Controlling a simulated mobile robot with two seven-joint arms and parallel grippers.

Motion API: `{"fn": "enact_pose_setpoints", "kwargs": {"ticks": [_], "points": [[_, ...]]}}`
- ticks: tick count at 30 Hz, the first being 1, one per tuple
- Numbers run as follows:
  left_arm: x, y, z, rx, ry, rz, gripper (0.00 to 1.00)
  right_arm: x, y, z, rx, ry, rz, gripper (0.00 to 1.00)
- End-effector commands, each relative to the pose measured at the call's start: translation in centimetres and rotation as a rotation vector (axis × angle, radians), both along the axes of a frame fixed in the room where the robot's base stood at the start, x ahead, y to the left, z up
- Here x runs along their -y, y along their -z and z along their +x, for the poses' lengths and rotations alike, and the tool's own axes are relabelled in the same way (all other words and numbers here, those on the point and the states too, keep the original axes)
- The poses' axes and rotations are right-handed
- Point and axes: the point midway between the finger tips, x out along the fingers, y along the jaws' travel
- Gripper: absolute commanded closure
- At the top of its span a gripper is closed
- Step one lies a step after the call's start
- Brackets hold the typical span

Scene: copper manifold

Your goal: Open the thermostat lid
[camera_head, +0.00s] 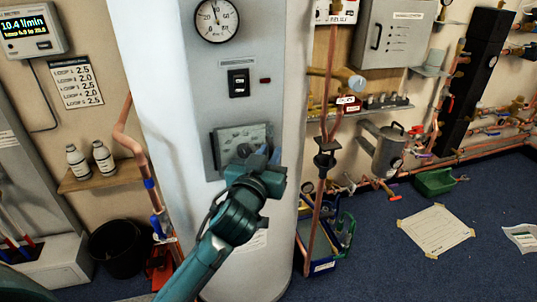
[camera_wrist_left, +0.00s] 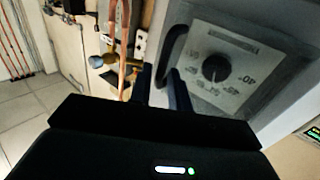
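The thermostat (camera_head: 228,142) is a grey panel with a dial on the front of the white tank. In the left wrist view, its face (camera_wrist_left: 225,75) shows a dark round knob and printed marks. A dark curved handle (camera_wrist_left: 172,52) stands at the left edge of the face. The lid looks closed. My left gripper (camera_head: 268,158) is at the panel's lower right in the head view. Its dark fingers (camera_wrist_left: 160,88) are close together, with the handle's near end between them. The exact contact is hard to see. My right gripper is in neither view.
The white tank (camera_head: 165,60) also bears a gauge (camera_head: 217,18) and a black switch (camera_head: 238,83). Copper pipes (camera_head: 318,215) and a tool crate (camera_head: 320,262) stand right of it. A shelf (camera_head: 100,178) with two bottles and a black bin (camera_head: 117,248) are left.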

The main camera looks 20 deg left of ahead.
Motion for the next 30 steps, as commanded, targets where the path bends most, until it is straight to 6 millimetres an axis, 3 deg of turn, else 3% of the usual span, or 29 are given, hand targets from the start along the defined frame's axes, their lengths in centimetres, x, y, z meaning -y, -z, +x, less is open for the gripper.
{"fn": "enact_pose_setpoints", "kwargs": {"ticks": [7,22,30], "points": [[0.0,0.0,0.0,0.000,0.000,0.001,1.00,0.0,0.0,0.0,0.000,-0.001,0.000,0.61],[0.0,0.0,-0.1,0.000,0.003,0.001,1.00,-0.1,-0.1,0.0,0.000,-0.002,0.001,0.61],[-0.1,-0.2,-1.1,-0.003,0.078,0.005,1.00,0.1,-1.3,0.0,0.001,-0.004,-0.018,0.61]]}}
